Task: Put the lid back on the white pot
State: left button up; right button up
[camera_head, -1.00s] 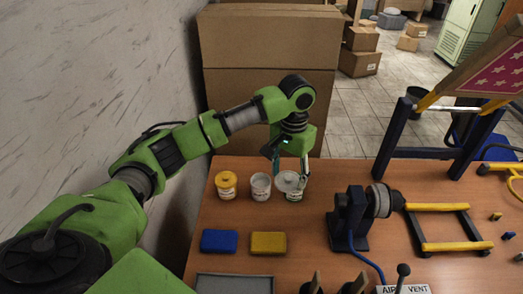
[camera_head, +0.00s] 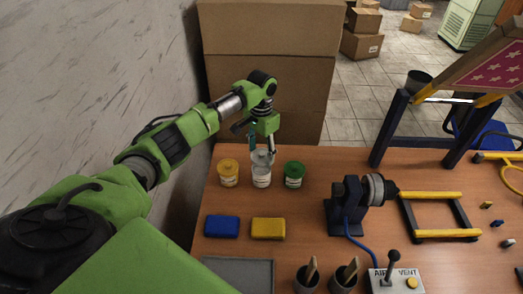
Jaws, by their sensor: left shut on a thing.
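The white pot (camera_head: 261,179) stands upright in the middle of a row of three pots near the back edge of the table. Its pale lid (camera_head: 262,158) is directly over the pot's mouth, roughly level. I cannot tell whether the lid touches the rim or is just above it. My left gripper (camera_head: 262,151) comes down from above and is shut on the lid. The gripper's fingers hide part of the lid's top. My right gripper is not in view.
A yellow-lidded pot (camera_head: 228,175) stands close on the left and a green-lidded pot (camera_head: 294,175) on the right. Blue (camera_head: 222,226) and yellow (camera_head: 268,228) blocks lie in front. A dark machine (camera_head: 347,204) stands to the right.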

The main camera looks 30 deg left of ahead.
pick_arm(q)
notch_tip(320, 180, down, 3)
jog(key=b, duration=0.3)
jog(key=shift+f, duration=1)
jog(key=shift+s+r+p, duration=0.1)
jog(key=shift+p, duration=0.5)
dwell(0.5)
jog(key=shift+f, duration=0.2)
dwell(0.9)
jog(key=shift+p, duration=0.55)
dwell(0.4)
jog(key=o, duration=0.8)
jog(key=o, duration=0.5)
jog(key=shift+c, duration=0.2)
